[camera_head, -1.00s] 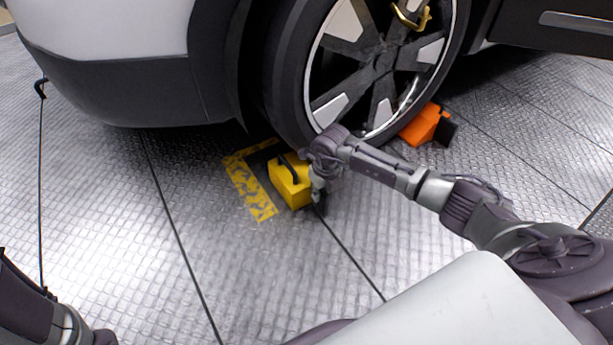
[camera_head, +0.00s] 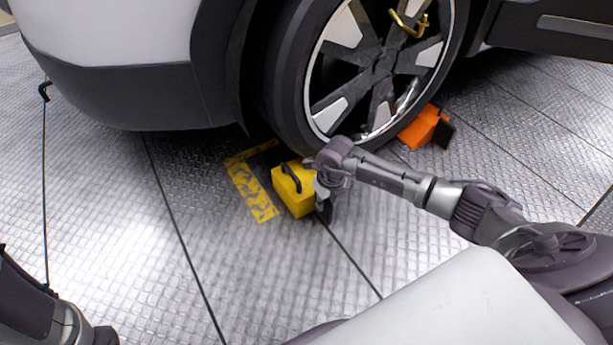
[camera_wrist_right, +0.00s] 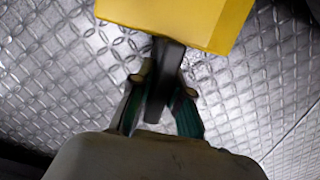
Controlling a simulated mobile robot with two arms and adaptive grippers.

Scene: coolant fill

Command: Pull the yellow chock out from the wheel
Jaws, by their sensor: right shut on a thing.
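The yellow chock (camera_head: 291,193) lies on the floor in front of the wheel (camera_head: 380,75), at its lower left, with a black handle on top. A small strip of floor shows between it and the tyre. My right gripper (camera_head: 321,198) is at the chock's right side. In the right wrist view, my right gripper (camera_wrist_right: 160,100) is shut on a black bar (camera_wrist_right: 164,75) that reaches out from the yellow chock (camera_wrist_right: 185,20). Only part of my left arm shows at the lower left in the head view; its gripper is not in view.
An orange chock (camera_head: 425,127) stands at the wheel's other side. Yellow-and-black floor marking (camera_head: 246,188) lies left of the yellow chock. The car's bumper (camera_head: 120,90) overhangs the back left. The plated floor (camera_head: 240,275) toward me is clear.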

